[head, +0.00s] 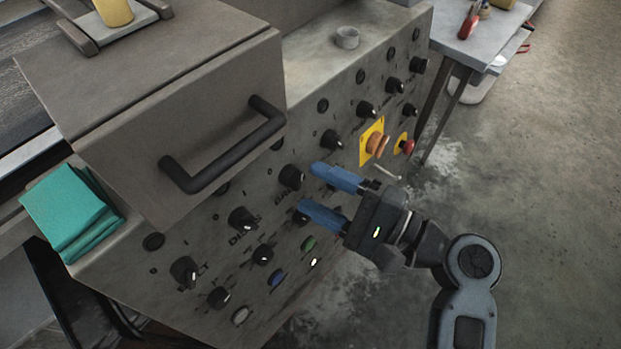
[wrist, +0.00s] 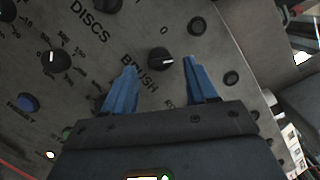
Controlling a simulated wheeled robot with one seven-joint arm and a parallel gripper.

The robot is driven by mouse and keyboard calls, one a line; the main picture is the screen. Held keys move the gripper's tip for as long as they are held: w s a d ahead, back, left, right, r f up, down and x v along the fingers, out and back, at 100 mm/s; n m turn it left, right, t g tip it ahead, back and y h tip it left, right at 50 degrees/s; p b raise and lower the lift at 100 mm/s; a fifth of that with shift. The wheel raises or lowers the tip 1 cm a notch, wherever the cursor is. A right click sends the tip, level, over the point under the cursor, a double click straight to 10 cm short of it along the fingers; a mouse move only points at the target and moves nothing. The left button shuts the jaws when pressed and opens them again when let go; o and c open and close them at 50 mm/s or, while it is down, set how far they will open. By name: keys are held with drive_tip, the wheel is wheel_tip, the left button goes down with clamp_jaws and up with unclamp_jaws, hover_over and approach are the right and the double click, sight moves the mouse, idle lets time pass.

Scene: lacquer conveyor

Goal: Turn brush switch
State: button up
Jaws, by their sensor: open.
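The brush switch is a round black knob (wrist: 161,60) with a pale pointer mark, beside the printed word BRUSH on the grey control panel. In the head view this knob (head: 291,177) stands below the right end of the big black handle. My gripper (head: 309,187) is open and empty, its two blue fingers pointing at the panel from the right. In the wrist view the knob appears between the fingertips (wrist: 160,63), slightly nearer the right one. In the head view the fingertips lie just right of the knob; I cannot tell whether they touch it.
Similar knobs crowd the panel, including the DISCS knob (head: 242,219). A yellow-backed orange button (head: 376,144) and a red button (head: 406,146) are above my gripper. The black handle (head: 224,158) juts out at left. The floor at right is open.

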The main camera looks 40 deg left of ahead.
sight(293, 178)
drive_tip(key=shift+s+a, duration=0.2)
drive_tip(key=shift+a, duration=1.15)
drive_tip(key=shift+c, duration=0.3)
drive_tip(key=shift+f, duration=0.1)
drive_tip(key=c, duration=0.9)
